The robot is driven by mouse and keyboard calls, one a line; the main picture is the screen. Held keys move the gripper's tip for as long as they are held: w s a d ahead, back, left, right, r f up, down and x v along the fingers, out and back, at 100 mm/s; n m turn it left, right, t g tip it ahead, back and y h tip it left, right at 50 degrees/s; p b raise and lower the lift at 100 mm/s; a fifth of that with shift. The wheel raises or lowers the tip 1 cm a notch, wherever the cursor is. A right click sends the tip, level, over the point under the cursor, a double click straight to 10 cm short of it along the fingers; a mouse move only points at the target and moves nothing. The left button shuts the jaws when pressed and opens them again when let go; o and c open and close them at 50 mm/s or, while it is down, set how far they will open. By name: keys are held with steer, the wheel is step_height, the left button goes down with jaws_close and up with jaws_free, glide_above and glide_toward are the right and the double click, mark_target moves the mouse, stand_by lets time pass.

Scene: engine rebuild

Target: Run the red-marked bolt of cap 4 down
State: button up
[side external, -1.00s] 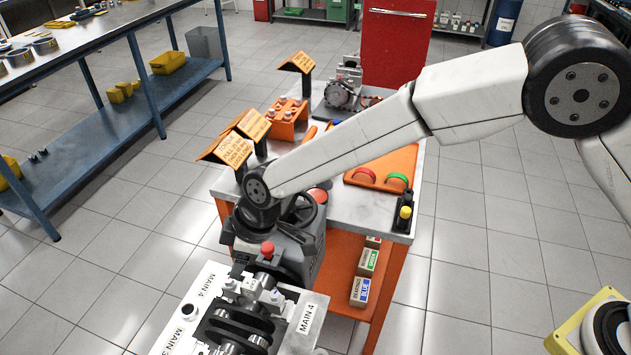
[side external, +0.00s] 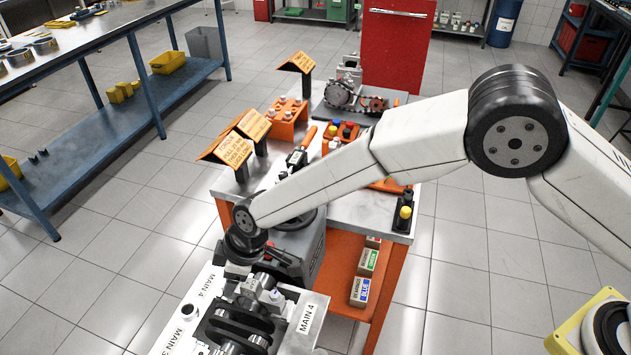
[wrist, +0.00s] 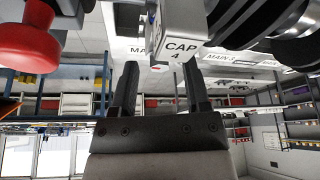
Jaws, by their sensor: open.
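Cap 4 (wrist: 182,47) shows its "CAP 4" label at the top of the wrist view, just beyond my fingertips. In the side view, cap 4 (side external: 262,284) is a grey metal piece on the engine block (side external: 309,318), between the two "MAIN 4" labels. My gripper (wrist: 160,66) is open, with nothing between its two dark fingers. In the side view it is low at the far end of cap 4, largely hidden by my wrist. Bright bolt-like metal shows on the cap, but I cannot make out a red mark.
A red rounded knob (wrist: 30,42) is close on the left of the wrist view. Dark round crankshaft parts (side external: 240,326) lie beside cap 4. A workbench (side external: 345,222) with orange trays and signs stands behind the block.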

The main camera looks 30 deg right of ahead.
jaws_close()
